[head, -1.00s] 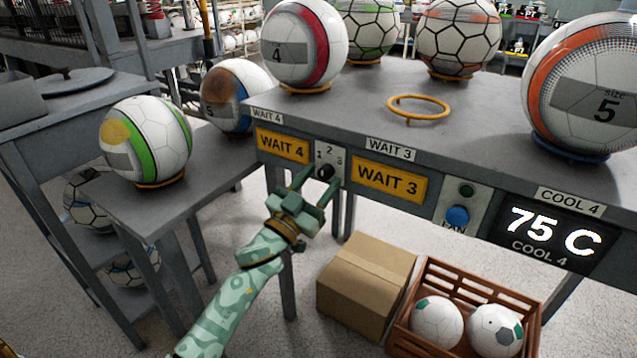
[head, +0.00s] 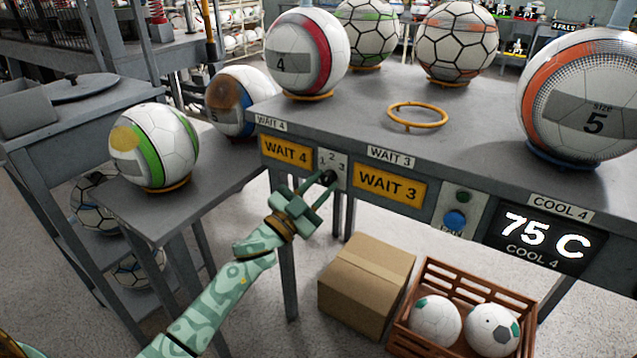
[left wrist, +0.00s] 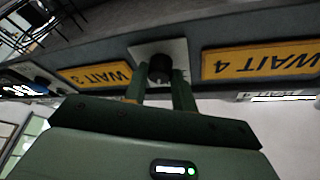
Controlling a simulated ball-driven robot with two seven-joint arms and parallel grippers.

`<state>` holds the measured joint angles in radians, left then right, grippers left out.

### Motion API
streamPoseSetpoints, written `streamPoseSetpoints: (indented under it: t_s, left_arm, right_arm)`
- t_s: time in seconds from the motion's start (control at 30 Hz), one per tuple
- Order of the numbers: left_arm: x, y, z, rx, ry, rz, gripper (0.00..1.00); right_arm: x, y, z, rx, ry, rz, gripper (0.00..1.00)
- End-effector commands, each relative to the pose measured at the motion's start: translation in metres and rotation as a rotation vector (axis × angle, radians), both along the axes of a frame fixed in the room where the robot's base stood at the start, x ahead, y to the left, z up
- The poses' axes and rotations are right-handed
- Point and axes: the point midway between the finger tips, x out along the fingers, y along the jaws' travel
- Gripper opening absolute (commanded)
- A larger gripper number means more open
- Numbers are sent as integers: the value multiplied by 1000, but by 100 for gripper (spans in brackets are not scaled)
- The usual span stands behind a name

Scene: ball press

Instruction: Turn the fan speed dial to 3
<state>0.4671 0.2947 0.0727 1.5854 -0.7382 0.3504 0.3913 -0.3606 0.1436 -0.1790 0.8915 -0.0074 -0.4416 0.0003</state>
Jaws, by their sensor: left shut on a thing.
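The fan speed dial (head: 328,177) is a small black knob on a light plate (head: 333,162) marked 1, 2, 3, on the table's front between the WAIT 4 and WAIT 3 signs. My left gripper (head: 321,184) reaches up to it from below left and is shut on the knob. In the left wrist view the knob (left wrist: 160,68) sits between the fingertips (left wrist: 159,84), with the plate seen upside down behind it. Which number the dial points to cannot be told. My right gripper is not in view.
Beside the dial are the WAIT 4 sign (head: 286,152) and WAIT 3 sign (head: 388,185). Farther right are a blue FAN button (head: 455,220) and a 75 C display (head: 541,239). A cardboard box (head: 364,285) and a crate (head: 405,345) with balls stand below.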

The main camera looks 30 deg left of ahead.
Motion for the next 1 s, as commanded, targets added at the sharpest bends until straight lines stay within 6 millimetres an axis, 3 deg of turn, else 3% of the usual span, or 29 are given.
streamPoseSetpoints:
  t_s: [0.5,1.0]
  left_arm:
    - [0,2,5,417,9,-1,4]
    - [0,3,2,557,15,-2,4]
  right_arm:
    - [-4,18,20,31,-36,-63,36]
    - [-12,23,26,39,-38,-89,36]
